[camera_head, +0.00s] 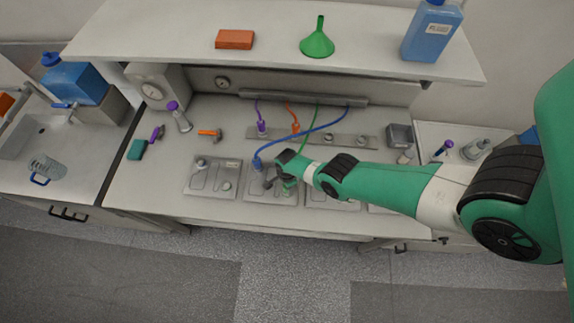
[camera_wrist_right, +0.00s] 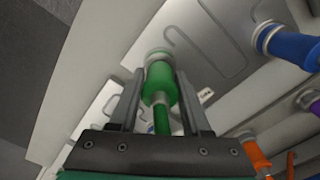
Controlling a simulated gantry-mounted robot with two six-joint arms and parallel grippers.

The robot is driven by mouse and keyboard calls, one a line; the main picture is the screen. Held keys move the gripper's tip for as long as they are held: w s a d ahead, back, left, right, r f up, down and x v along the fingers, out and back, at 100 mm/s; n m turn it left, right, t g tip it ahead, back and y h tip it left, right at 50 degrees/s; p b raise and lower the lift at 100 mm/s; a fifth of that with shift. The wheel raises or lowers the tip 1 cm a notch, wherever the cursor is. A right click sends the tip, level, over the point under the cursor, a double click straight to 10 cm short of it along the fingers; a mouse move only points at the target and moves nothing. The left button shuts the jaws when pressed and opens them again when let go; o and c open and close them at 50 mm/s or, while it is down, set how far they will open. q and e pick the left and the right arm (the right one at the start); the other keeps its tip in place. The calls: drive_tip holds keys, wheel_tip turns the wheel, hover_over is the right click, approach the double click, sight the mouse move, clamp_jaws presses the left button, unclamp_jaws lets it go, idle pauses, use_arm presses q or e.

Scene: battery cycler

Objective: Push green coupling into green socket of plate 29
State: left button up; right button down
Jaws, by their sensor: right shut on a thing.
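The green coupling (camera_wrist_right: 159,84) sits between the two fingers of my right gripper (camera_wrist_right: 160,76), which is shut on it. A green hose runs back from it towards the palm. Its front end meets a metal ring on a grey plate (camera_wrist_right: 208,40); I cannot tell how deep it sits. In the head view my right gripper (camera_head: 279,184) is over the second plate from the left (camera_head: 255,194), with the green coupling (camera_head: 289,187) partly hidden there. The plate's label is too small to read. My left gripper is out of view.
A blue coupling (camera_head: 257,163) stands at the same plate's far left corner. Purple (camera_head: 262,129) and orange (camera_head: 296,128) couplings stand on the rail behind. Another plate (camera_head: 205,178) lies to the left.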

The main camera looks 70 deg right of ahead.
drive_tip(key=shift+f+b, duration=0.55)
drive_tip(key=shift+f, duration=0.05)
drive_tip(key=shift+r, duration=0.1)
